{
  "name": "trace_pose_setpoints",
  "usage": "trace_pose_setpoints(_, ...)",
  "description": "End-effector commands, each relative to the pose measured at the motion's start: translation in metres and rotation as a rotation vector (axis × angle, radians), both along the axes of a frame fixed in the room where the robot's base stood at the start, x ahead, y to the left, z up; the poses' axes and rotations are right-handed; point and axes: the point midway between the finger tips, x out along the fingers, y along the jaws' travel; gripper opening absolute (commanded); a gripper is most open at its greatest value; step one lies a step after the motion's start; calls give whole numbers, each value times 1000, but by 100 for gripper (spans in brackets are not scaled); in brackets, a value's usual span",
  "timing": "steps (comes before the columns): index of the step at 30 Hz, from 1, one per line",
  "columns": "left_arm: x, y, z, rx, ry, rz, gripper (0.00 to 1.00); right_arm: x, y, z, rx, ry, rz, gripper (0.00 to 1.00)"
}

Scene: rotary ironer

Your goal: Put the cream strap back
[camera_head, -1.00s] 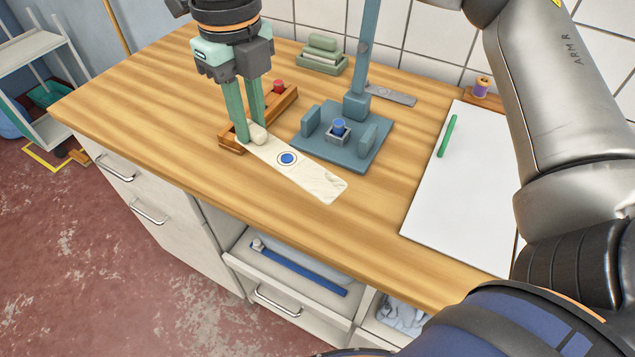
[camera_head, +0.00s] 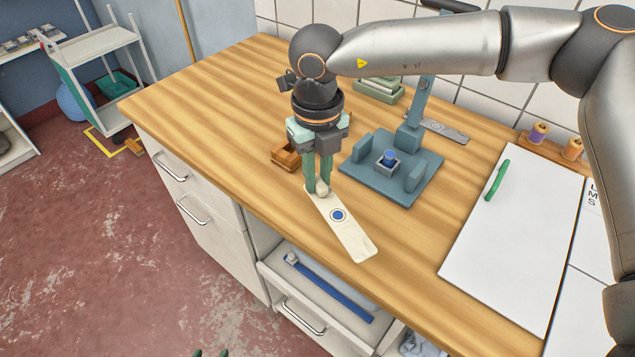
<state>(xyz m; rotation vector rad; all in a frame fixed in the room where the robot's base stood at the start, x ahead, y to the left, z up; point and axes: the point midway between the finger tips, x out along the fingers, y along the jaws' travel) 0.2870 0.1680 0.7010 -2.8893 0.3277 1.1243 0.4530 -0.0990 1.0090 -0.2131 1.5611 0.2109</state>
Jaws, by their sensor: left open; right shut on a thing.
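The cream strap (camera_head: 353,236) has a blue round mark and a pale knob at its far end. It lies over the wooden worktop near the front edge, slanting toward the lower right. I cannot tell whether it touches the wood along its length. My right gripper (camera_head: 319,190) comes down from above and is shut on the knob end of the strap. A wooden holder (camera_head: 287,157) is just behind and left of the gripper, partly hidden by it. My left gripper (camera_head: 211,353) shows only as two green fingertips, apart, at the bottom edge over the floor.
A blue-grey press stand (camera_head: 400,192) with a blue knob is right of the strap. A grey strap (camera_head: 445,131) lies behind it. A white board (camera_head: 520,240) bears a green stick (camera_head: 497,180). Below, an open drawer (camera_head: 290,283) holds a blue strap (camera_head: 337,292).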

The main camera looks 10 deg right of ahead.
Motion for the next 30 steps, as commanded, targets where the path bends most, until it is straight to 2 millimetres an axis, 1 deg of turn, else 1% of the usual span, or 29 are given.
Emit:
trace_pose_setpoints(1,0,0,3,1,1,1,57,8,-1,-9,-1,3,-2,0)
trace_pose_setpoints(3,0,1,4,1,2,1,57,16,-2,-19,-1,2,-2,0)
trace_pose_setpoints(6,-1,1,4,1,3,1,57,24,-3,-30,1,1,-1,0)
trace_pose_setpoints(12,-1,1,6,2,4,1,57,33,-5,-40,0,0,0,0)
trace_pose_setpoints(18,-1,1,7,2,5,2,57,33,-5,-68,-1,2,0,0)
trace_pose_setpoints(20,-1,1,7,2,5,2,57,33,-5,-71,1,-1,0,0)
trace_pose_setpoints(26,-1,1,6,2,6,2,57,33,-5,-71,1,-1,0,0)
trace_pose_setpoints(30,-1,1,1,2,6,2,57,33,-5,-76,1,-1,0,0)
